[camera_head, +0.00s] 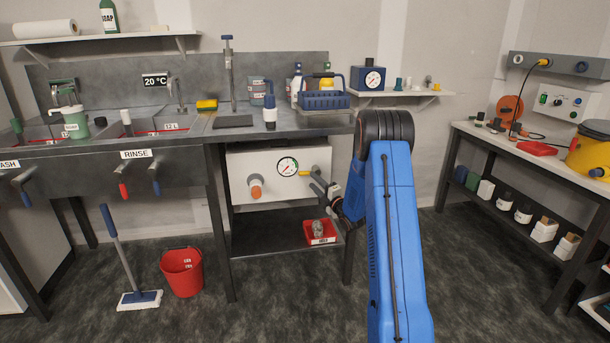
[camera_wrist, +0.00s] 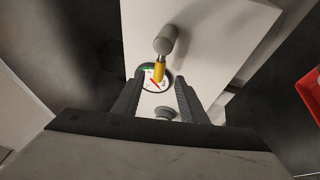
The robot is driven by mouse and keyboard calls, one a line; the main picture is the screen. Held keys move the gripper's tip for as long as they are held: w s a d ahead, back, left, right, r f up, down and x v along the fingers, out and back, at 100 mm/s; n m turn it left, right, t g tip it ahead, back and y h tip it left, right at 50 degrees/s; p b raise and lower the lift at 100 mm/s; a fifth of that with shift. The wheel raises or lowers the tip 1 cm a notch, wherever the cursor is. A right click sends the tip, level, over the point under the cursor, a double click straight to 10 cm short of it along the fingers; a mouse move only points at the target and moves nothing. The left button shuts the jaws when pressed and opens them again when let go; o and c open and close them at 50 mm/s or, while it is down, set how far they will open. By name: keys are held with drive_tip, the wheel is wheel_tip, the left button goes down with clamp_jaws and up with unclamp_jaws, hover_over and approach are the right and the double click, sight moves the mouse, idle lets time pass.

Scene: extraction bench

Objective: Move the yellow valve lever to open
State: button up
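The yellow valve lever (camera_head: 304,174) shows as a short yellow piece right of the gauge, partly hidden by my gripper (camera_head: 320,187). In the wrist view the yellow lever (camera_wrist: 159,71) runs between a grey cylindrical end (camera_wrist: 165,40) and the gauge area (camera_wrist: 153,82). My gripper (camera_wrist: 159,80) has its two fingers apart, with the lever's lower end seen between or just beyond the tips. I cannot tell whether they touch it.
An orange knob (camera_head: 256,191) sticks out at the box's left. A red tray (camera_head: 321,234) stands on the lower shelf beneath my gripper. The bench top (camera_head: 300,121) is above, and a bench leg (camera_head: 348,262) is close to my arm.

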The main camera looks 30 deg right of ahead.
sight(305, 173)
drive_tip(key=x, duration=0.8)
clamp_jaws()
